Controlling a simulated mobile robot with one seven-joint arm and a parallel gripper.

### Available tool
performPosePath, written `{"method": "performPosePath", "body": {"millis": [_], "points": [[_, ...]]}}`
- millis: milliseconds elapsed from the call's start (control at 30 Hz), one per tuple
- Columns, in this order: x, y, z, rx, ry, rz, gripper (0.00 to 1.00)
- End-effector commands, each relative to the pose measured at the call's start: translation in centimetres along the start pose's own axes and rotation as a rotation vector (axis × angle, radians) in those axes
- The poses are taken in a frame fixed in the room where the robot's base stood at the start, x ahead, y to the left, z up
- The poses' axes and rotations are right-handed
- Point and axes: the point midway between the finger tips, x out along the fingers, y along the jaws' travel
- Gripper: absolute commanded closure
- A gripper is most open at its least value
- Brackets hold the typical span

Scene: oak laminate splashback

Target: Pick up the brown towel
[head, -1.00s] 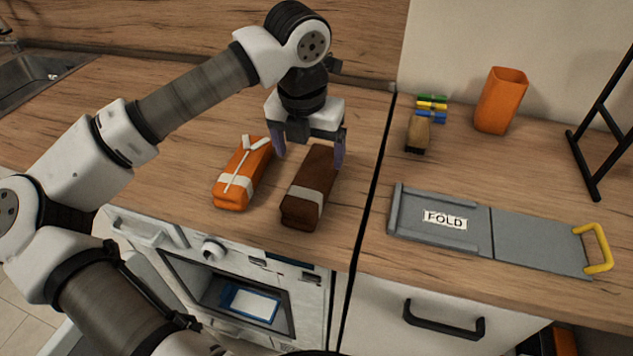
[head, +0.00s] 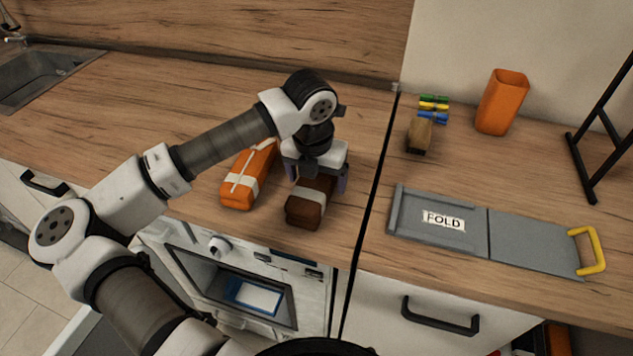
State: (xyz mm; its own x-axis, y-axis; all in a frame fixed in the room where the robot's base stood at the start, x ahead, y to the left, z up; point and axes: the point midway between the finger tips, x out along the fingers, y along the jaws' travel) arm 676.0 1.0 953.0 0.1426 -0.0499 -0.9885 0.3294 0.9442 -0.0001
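The brown towel (head: 305,213) is a folded, rolled bundle with a pale band around it, lying on the wooden counter. My gripper (head: 317,178) points down over the towel's far half, with its fingers on either side of it. The fingers look spread about the towel's width apart. The gripper body hides the towel's far end, and I cannot see whether the fingers touch it.
An orange banded towel (head: 247,178) lies close on the left. To the right are a grey FOLD board (head: 478,232) with a yellow handle, a brush (head: 420,136), coloured clips (head: 433,108), an orange container (head: 502,103) and a black rack (head: 600,140).

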Motion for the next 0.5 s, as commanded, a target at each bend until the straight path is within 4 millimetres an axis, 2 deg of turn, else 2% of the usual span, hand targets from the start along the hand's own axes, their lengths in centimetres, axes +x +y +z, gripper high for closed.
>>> {"method": "performPosePath", "body": {"millis": [67,400,500], "points": [[-0.02,0.01,0.00,0.000,0.000,0.000,0.25],[-0.08,0.01,0.02,0.000,-0.001,0.000,0.68],[-0.08,0.01,0.03,0.000,-0.001,0.000,0.68]]}}
